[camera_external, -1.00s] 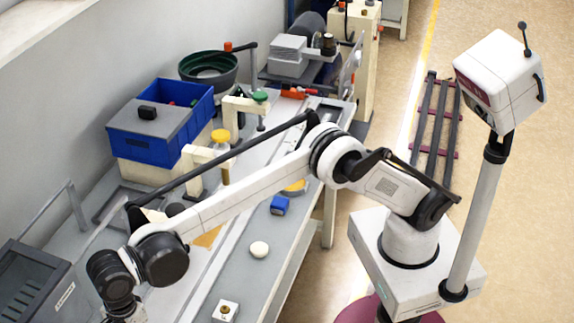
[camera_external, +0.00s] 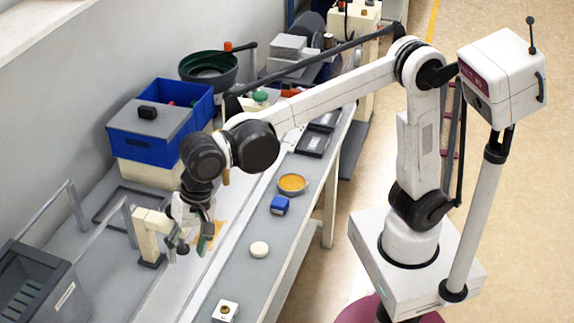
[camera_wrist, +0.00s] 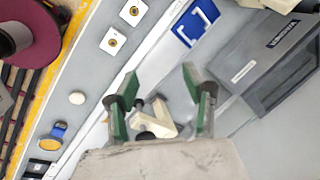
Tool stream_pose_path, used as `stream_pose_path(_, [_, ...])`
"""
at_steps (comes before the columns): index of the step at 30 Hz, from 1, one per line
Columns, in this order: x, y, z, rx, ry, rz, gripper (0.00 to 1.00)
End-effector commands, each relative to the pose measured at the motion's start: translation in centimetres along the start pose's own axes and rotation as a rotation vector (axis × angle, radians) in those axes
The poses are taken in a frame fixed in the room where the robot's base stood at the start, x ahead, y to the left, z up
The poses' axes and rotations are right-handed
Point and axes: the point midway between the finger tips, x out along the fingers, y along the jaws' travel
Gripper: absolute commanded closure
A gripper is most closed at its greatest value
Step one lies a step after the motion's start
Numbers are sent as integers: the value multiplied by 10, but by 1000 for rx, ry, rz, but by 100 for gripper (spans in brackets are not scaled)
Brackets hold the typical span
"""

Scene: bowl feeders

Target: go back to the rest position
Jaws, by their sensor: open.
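My gripper (camera_external: 190,240) hangs over the grey workbench near its middle in the external view, pointing down beside a cream bracket (camera_external: 152,235). In the wrist view my gripper (camera_wrist: 160,95) shows two green-padded fingers spread wide apart. Nothing is held between them. The cream bracket (camera_wrist: 157,118) shows below and between the fingers, apart from them as far as I can see. My arm is raised and bent at the elbow above its base.
The floor at right is mostly clear.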

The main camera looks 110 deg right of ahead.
Motion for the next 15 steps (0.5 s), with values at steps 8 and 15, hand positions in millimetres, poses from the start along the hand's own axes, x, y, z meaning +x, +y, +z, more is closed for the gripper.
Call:
stream_pose_path(8, [-25, 82, -21, -305, 37, -80, 54])
stream_pose_path(15, [-30, 154, -32, -571, 94, -139, 54])
